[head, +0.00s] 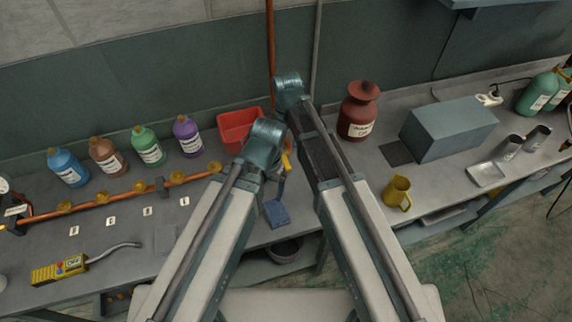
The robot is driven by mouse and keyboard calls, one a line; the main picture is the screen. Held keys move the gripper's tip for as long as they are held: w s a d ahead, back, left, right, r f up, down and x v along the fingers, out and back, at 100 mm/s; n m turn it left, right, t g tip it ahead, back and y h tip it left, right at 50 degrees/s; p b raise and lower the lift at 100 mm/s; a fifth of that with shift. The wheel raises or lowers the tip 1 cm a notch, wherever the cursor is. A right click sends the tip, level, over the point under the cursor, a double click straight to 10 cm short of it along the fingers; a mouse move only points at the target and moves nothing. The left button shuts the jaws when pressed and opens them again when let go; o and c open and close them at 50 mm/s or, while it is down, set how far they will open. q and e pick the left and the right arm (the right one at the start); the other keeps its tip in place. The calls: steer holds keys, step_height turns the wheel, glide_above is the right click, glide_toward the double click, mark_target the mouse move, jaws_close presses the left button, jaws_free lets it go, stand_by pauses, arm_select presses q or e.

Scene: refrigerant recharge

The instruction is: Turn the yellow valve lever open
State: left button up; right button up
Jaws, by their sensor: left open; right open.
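A small yellow-orange lever-like piece (287,162) shows between my two arms in the head view. Most of what it is fixed to is hidden by my arms. My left gripper (281,184) is open just below it, mostly hidden behind my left arm. I cannot tell whether it touches the piece. My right gripper (296,127) is open higher up and largely covered by my arm. A copper pipe (110,197) with several yellow round knobs (122,200) runs along the bench at left and passes behind my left arm.
Blue, brown, green and purple bottles (187,137) stand behind the pipe. A red bin (236,125) is behind my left arm. A blue block (276,213) lies near the bench edge. A dark red canister (358,112), grey box (448,129) and yellow mug (397,192) stand at right.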

mark_target(286, 162)
arm_select(q)
step_height(286, 162, down, 8)
steer(key=b, duration=0.7)
steer(key=shift+f, duration=0.25)
arm_select(e)
step_height(286, 162, down, 8)
steer(key=shift+f, duration=0.25)
jaws_close()
